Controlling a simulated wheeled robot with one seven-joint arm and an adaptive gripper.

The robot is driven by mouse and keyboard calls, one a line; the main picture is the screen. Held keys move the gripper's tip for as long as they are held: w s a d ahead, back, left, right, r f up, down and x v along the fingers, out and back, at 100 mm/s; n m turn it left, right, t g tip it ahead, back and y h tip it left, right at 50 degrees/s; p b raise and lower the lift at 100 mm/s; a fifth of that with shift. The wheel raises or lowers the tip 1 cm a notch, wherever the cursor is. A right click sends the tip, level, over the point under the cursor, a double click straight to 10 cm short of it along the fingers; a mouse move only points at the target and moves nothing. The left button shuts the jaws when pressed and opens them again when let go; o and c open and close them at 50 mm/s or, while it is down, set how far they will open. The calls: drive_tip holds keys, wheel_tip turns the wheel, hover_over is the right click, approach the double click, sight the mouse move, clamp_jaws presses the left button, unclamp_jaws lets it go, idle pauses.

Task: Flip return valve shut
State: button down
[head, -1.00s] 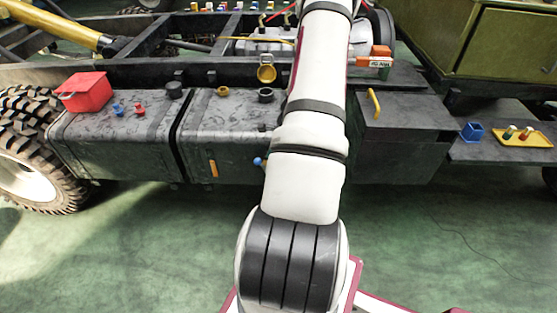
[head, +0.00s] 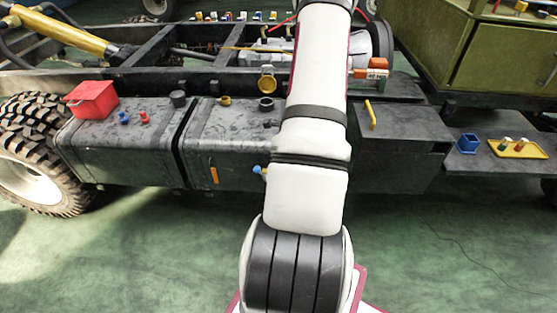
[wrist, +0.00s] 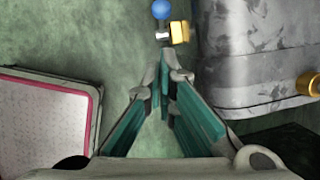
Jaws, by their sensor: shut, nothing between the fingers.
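A small valve with a blue ball-shaped knob (head: 257,169) sticks out from the front of the dark fuel tank (head: 232,150), just left of my arm. In the wrist view the blue knob (wrist: 161,9) and the valve's brass body (wrist: 180,32) lie beyond my fingertips, near the top edge. I cannot tell for sure that this is the return valve. My gripper (wrist: 165,72) shows in the wrist view with its teal finger pads close together. It is shut, empty and apart from the valve. In the head view my arm hides the gripper.
An orange lever (head: 214,175) is on the tank front. A red box (head: 92,100) and small blue (head: 124,118) and red (head: 144,118) fittings sit on the left tank. A dark step box (head: 400,130) stands right of my arm. Green floor is open in front.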

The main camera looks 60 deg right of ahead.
wheel_tip(320, 180, up, 7)
drive_tip(key=a+p, duration=0.1)
drive_tip(key=shift+s, duration=0.2)
drive_tip(key=shift+f, duration=0.1)
idle(0.4)
drive_tip(key=w+a+r+n+p, duration=0.25)
drive_tip(key=a+r+n, duration=0.25)
drive_tip(key=a+r, duration=0.35)
drive_tip(key=w+a+r+n+y+p, duration=0.1)
drive_tip(key=w+a+r+n, duration=0.2)
drive_tip(key=a+r+n, duration=0.35)
drive_tip(key=w+a+r+n+p, duration=0.2)
drive_tip(key=w+a+r+n, duration=0.15)
drive_tip(key=a+r, duration=0.7)
drive_tip(key=s+a+r+n+p, duration=0.3)
drive_tip(key=s+a+r+n, duration=0.4)
drive_tip(key=a+r+n, duration=0.3)
drive_tip(key=s+a+r+n+p, duration=0.1)
drive_tip(key=s+a+r+n, duration=0.2)
drive_tip(key=s, duration=0.3)
drive_tip(key=s+a+r+n+p, duration=0.1)
drive_tip(key=s+a+r+n, duration=0.2)
drive_tip(key=s+a+n, duration=0.1)
drive_tip(key=shift+s+a+r+n+h+p, duration=0.2)
drive_tip(key=shift+s+a+n+h+p, duration=0.3)
drive_tip(key=shift+s, duration=0.65)
